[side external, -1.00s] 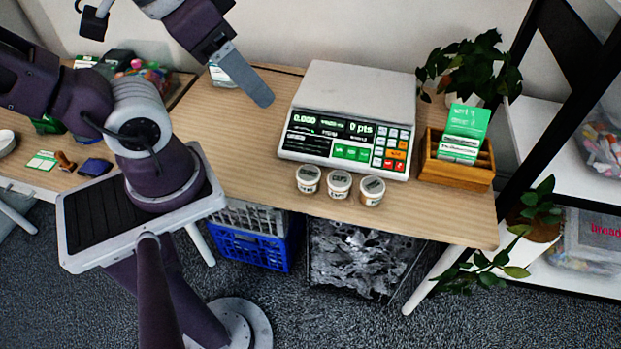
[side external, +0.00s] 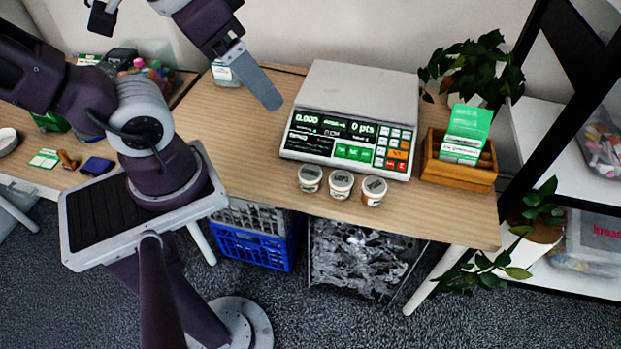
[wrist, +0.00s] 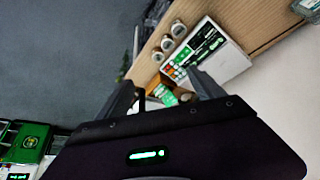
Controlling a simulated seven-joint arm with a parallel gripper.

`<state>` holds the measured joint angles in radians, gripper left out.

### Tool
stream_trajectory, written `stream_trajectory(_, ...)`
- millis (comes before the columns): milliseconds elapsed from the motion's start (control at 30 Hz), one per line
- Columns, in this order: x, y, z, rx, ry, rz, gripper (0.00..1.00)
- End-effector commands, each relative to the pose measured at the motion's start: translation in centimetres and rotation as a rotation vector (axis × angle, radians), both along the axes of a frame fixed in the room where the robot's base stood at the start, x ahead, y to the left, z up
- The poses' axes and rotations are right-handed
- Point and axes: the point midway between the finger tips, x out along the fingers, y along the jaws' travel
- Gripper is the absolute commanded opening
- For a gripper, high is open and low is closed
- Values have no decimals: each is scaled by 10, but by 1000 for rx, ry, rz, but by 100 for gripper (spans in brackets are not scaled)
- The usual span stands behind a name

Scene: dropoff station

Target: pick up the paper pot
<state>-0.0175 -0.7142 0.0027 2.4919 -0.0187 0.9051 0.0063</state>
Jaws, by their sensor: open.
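Three small round pots with pale lids stand in a row at the front of the table: a left pot (side external: 310,178), a middle pot (side external: 340,184) and a right pot (side external: 373,190). Their lid lettering is too small to read, so I cannot tell which is the paper pot. The row also shows in the wrist view, with its middle pot (wrist: 167,43) beyond my fingers. My gripper (side external: 268,95) is open and empty, above the table left of the scale and apart from the pots.
A large counting scale (side external: 357,95) stands just behind the pots. A wooden box (side external: 459,176) with green and white packets is to its right, near a leafy plant (side external: 478,65). A white container (side external: 225,74) stands behind my gripper. The tabletop left of the pots is clear.

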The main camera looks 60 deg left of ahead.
Motion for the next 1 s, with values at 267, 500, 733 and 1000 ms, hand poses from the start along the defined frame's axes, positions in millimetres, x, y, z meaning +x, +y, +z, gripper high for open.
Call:
stream_trajectory(267,66,14,-51,-379,497,361,77)
stream_trajectory(500,127,76,-151,-913,845,835,77)
stream_trajectory(733,121,134,-283,-1398,983,1281,77)
stream_trajectory(1000,106,139,-343,-1584,999,1460,77)
